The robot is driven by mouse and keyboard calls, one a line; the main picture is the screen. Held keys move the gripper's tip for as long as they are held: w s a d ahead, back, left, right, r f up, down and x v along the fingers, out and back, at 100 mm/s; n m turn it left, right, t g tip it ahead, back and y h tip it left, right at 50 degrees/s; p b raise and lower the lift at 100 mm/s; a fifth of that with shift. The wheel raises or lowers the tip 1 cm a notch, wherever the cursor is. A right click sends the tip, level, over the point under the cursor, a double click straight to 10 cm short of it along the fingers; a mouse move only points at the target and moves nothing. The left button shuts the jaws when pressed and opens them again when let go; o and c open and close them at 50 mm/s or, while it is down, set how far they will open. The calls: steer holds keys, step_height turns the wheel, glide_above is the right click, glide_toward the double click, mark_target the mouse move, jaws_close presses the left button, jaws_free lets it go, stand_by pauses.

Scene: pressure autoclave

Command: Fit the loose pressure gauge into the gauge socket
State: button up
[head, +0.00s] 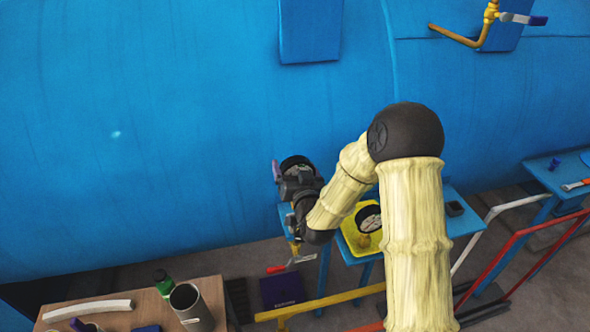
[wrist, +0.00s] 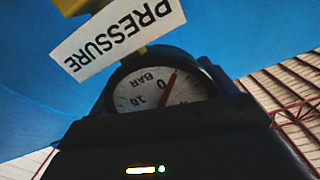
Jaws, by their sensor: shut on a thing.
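A round pressure gauge (wrist: 158,88) with a white dial, a red needle and a dark rim is held in my gripper (head: 298,180). Its dial reads BAR and is upside down in the wrist view. In the head view the gauge (head: 296,162) shows at the tip of my gripper, in front of the blue vessel. A white PRESSURE label (wrist: 118,38) and a yellow part (wrist: 84,6) lie just beyond the gauge in the wrist view. I cannot make out the socket opening, nor whether the gauge touches it. The fingertips are mostly hidden.
A second dial gauge (head: 369,218) lies in a yellow tray (head: 352,238) on a blue stand. The blue vessel (head: 150,130) fills the back. A wooden bench (head: 140,312) holds a metal cup (head: 192,308) and a green-capped bottle (head: 162,282). Yellow and red rails cross the lower right.

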steer(key=shift+f+b, duration=1.95)
steer(key=shift+f, duration=0.2)
steer(key=shift+b, duration=0.4)
steer(key=shift+f+b, duration=0.1)
steer(key=shift+b, duration=0.2)
steer(key=shift+s, duration=0.1)
steer(key=shift+w+b, duration=0.2)
steer(key=shift+b, duration=0.25)
